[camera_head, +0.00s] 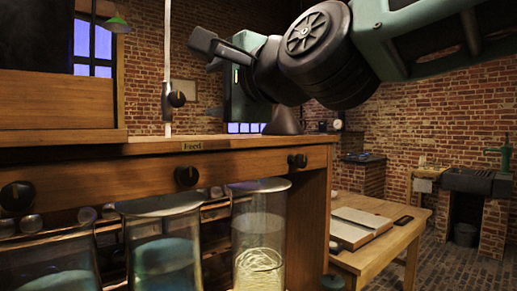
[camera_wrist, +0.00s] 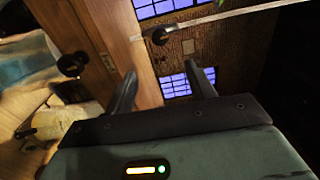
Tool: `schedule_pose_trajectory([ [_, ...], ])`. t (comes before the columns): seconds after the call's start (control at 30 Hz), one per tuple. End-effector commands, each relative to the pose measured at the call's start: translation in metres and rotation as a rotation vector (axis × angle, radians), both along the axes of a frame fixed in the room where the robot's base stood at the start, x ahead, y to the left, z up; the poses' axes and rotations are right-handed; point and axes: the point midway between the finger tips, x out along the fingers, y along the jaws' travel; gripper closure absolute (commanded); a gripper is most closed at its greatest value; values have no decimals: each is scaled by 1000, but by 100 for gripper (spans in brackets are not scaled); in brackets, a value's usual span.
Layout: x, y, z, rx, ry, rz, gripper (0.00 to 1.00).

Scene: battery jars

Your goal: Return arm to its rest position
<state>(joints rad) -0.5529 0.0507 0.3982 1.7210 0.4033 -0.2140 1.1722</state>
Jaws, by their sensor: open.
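My arm (camera_head: 330,55) reaches in from the upper right of the head view. My gripper (camera_head: 207,52) is at its end, raised above the top of the wooden cabinet (camera_head: 150,150) and pointing left. In the wrist view my gripper (camera_wrist: 164,76) shows two dark fingers spread apart with nothing between them. The view there is tilted, with wood, a dark knob (camera_wrist: 72,65) and blue window panes (camera_wrist: 190,82) beyond the fingers. No contact between the gripper and the cabinet shows.
Glass jars (camera_head: 259,220) with bluish or pale contents stand below the cabinet's knobbed front. A thin upright rod with a knob (camera_head: 177,99) rises behind its edge. A wooden table (camera_head: 385,245) with a book (camera_head: 358,228) stands at right. Brick walls enclose the room; floor is open at right.

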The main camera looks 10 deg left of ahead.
Motion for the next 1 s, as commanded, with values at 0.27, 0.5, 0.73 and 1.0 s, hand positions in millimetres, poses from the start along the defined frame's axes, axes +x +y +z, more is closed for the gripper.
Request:
schedule_pose_trajectory([
  [0.27,-9,-15,-69,-288,-25,45,45],
  [0.5,-53,-87,-219,-910,-63,274,45],
  [0.73,-122,-191,-327,-1372,-50,641,45],
  [1.0,-189,-280,-378,-1608,-14,1008,45],
])
